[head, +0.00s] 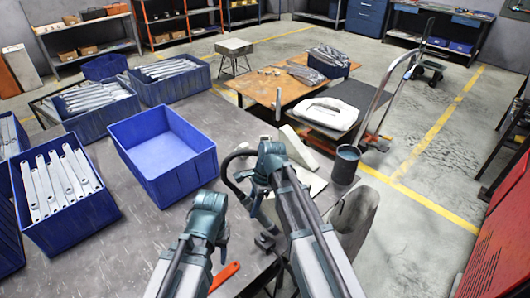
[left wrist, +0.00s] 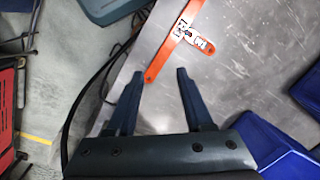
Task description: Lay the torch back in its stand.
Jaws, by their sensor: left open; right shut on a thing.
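My right gripper (head: 268,158) is beyond the front-middle table edge in the head view, its fingers mostly hidden by its own wrist. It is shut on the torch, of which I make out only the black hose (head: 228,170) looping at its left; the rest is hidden. A small dark forked piece (head: 266,241) on the table near the right arm may be the stand; I cannot tell for certain. My left gripper (head: 205,212) points down over the table.
An empty blue bin (head: 165,150) stands left, beside bins of galvanized brackets (head: 60,185). A dark cup (head: 345,163) stands right of the right arm.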

